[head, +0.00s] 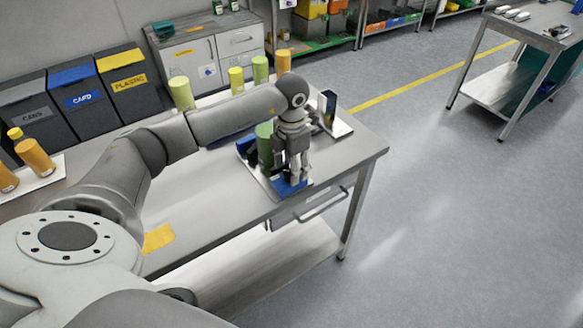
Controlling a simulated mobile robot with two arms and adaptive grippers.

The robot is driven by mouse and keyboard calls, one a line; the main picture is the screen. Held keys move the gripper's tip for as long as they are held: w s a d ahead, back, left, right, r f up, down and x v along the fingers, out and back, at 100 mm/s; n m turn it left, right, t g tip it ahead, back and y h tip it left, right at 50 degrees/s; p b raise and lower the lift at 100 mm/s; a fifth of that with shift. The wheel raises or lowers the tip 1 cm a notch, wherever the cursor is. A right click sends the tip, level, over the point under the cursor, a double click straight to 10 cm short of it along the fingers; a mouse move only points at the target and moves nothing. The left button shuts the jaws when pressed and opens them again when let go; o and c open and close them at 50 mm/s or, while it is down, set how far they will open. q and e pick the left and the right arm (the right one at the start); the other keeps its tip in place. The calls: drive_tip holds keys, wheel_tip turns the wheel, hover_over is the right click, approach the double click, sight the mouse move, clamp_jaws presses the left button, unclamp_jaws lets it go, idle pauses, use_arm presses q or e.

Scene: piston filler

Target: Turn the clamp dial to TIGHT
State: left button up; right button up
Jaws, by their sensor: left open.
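The piston filler (252,168) stands on the workbench near its right end, with dark and blue parts on a pale base plate. A green cylinder (265,146) stands upright at it. My left gripper (297,181) points down over the front right of the filler, by a blue part (284,188). The gripper is open. I cannot tell whether its fingers touch anything. The clamp dial and its TIGHT mark cannot be made out; my gripper and wrist cover part of the filler. My right gripper is not in view.
A small upright device (328,106) stands on the bench behind the gripper. Green and yellow cylinders (181,93) line the back edge. Orange cylinders (35,159) stand on a white board at the left. A yellow patch (158,238) lies near the front edge.

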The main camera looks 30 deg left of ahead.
use_arm(q)
drive_tip(key=shift+f, duration=0.8)
drive_tip(key=c, duration=1)
